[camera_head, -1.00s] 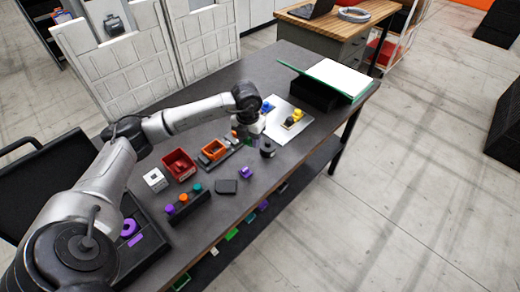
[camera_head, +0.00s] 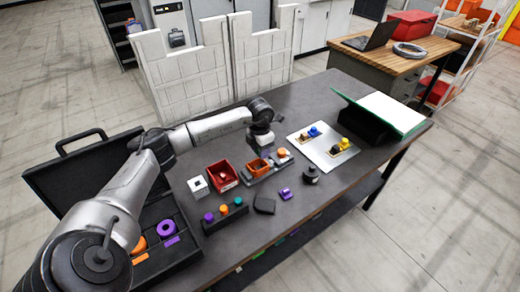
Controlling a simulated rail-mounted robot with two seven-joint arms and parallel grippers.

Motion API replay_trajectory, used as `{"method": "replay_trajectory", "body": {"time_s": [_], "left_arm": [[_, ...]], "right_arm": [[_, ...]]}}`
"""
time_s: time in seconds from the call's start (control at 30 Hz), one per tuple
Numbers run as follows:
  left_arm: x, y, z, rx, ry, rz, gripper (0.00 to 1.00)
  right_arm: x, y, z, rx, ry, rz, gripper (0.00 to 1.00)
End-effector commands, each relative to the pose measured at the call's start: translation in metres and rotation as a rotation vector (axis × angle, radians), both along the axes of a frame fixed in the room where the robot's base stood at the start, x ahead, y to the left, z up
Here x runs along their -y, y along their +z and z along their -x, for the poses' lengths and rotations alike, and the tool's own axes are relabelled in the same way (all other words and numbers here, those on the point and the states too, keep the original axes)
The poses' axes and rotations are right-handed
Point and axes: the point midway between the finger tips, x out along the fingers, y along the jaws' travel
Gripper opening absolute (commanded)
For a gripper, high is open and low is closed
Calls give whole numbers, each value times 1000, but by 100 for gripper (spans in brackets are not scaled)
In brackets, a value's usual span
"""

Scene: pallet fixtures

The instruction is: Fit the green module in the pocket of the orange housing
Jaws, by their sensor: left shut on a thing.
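The orange housing (camera_head: 258,167) sits open side up on a grey fixture plate (camera_head: 272,174) near the middle of the table. My left gripper (camera_head: 262,146) points down just behind the housing in the picture. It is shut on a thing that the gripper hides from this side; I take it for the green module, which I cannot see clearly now. Whether that thing touches the housing cannot be told. The housing's pocket is partly hidden. My right gripper is not in view.
Close by stand a red bin (camera_head: 222,180), a white block (camera_head: 198,186), a black rack (camera_head: 228,219) with coloured knobs, a purple part (camera_head: 286,193) and a black cylinder (camera_head: 311,175). An open black case (camera_head: 57,170) lies left.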

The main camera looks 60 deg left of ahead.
Motion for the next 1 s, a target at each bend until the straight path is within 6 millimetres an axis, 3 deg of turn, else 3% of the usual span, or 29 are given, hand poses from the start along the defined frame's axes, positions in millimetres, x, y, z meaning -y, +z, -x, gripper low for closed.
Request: {"method": "replay_trajectory", "body": {"time_s": [0.6, 1.0], "left_arm": [[0, -44, 0, -2, 2, 0, 21], [0, -52, 0, 0, 2, 0, 21]], "right_arm": [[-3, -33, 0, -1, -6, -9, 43], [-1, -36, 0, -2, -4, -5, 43]]}}
